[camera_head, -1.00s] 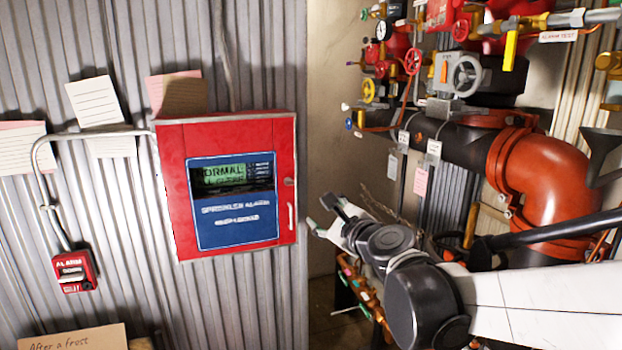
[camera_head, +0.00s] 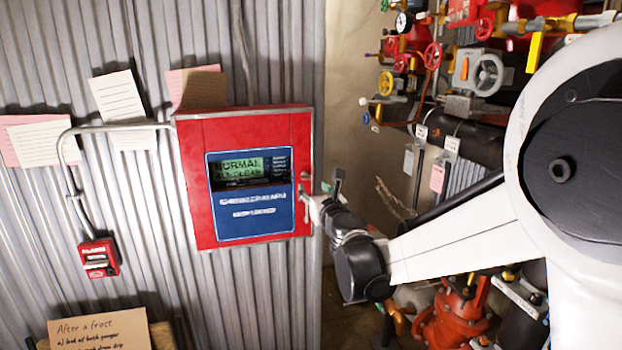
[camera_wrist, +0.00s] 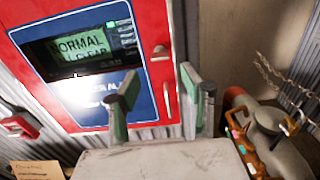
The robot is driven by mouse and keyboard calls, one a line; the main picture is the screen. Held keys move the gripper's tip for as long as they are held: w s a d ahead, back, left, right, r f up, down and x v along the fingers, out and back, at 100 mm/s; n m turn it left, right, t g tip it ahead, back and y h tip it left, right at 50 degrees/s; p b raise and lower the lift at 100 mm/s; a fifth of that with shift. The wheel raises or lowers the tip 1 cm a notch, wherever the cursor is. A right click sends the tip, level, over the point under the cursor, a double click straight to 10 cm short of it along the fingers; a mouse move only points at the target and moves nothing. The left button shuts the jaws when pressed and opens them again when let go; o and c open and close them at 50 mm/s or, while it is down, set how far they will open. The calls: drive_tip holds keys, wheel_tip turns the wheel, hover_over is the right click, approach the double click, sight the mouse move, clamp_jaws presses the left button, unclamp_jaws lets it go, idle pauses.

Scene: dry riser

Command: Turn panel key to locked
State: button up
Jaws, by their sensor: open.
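The red alarm panel (camera_head: 193,170) hangs on the corrugated wall, with a blue face and a green screen reading NORMAL. In the wrist view the panel (camera_wrist: 158,20) fills the upper left. A small key (camera_wrist: 160,52) sticks out near its right edge, above a pale upright handle (camera_wrist: 167,99). I cannot tell which way the key is set. My gripper (camera_head: 327,190) is at the panel's right edge. In the wrist view its green-padded fingers (camera_wrist: 157,88) are apart and empty, with the handle showing between them and the key just above. No contact with the key shows.
A red alarm box (camera_head: 99,258) and paper notes (camera_head: 118,97) are on the wall to the left. A cardboard sign (camera_head: 100,335) stands below. Valves and pipes (camera_head: 470,75) crowd the right side. Bare wall (camera_head: 350,60) lies right of the panel.

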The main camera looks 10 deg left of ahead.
sight(308, 179)
drive_tip(key=x, duration=0.7)
drive_tip(key=shift+w+a+p, duration=0.15)
drive_tip(key=shift+w+p, duration=0.15)
drive_tip(key=shift+c, duration=0.5)
clamp_jaws()
